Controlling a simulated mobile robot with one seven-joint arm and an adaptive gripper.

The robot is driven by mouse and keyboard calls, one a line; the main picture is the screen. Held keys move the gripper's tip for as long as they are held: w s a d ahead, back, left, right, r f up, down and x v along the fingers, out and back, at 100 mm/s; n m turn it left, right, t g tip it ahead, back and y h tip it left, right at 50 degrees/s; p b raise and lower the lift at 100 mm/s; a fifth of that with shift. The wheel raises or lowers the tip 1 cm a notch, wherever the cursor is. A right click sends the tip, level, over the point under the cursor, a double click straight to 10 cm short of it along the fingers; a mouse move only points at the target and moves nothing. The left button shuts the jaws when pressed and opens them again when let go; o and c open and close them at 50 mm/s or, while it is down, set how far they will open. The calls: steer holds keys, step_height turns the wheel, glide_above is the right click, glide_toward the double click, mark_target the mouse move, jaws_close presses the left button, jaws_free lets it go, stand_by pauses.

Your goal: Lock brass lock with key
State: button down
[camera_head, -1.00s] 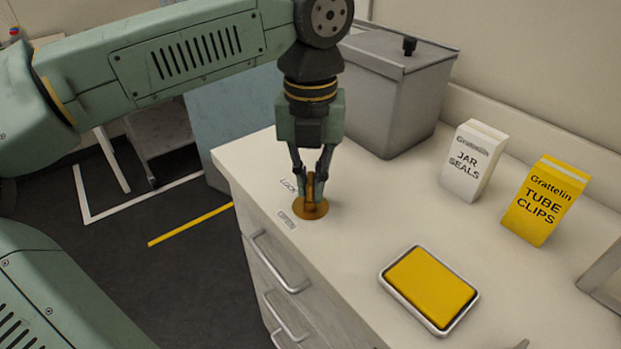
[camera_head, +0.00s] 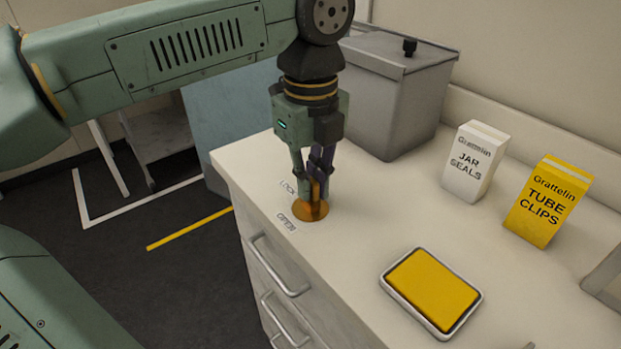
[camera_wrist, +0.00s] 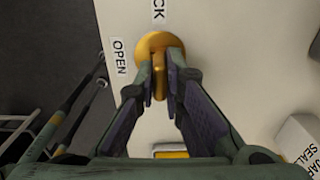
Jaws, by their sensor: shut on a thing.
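The brass lock (camera_head: 306,213) is a round plate set in the white counter top near its left edge. It also shows in the wrist view (camera_wrist: 150,43). The brass key (camera_wrist: 159,78) stands upright on the lock, between my fingers. My gripper (camera_head: 317,183) points down over the lock and is shut on the key; its fingers also show in the wrist view (camera_wrist: 160,88). The labels LOCK (camera_head: 288,188) and OPEN (camera_head: 286,222) are beside the lock. My fingers hide part of the key.
A grey lidded bin (camera_head: 395,95) stands behind the lock. A white jar seals box (camera_head: 475,160) and a yellow tube clips box (camera_head: 547,200) stand at the right. A tray with a yellow pad (camera_head: 432,288) lies in front. Drawer handles (camera_head: 275,265) stick out below the counter edge.

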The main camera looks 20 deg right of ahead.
steer(key=shift+f+n, duration=0.1)
steer(key=shift+n, duration=0.3)
steer(key=c, duration=1.6)
jaws_free()
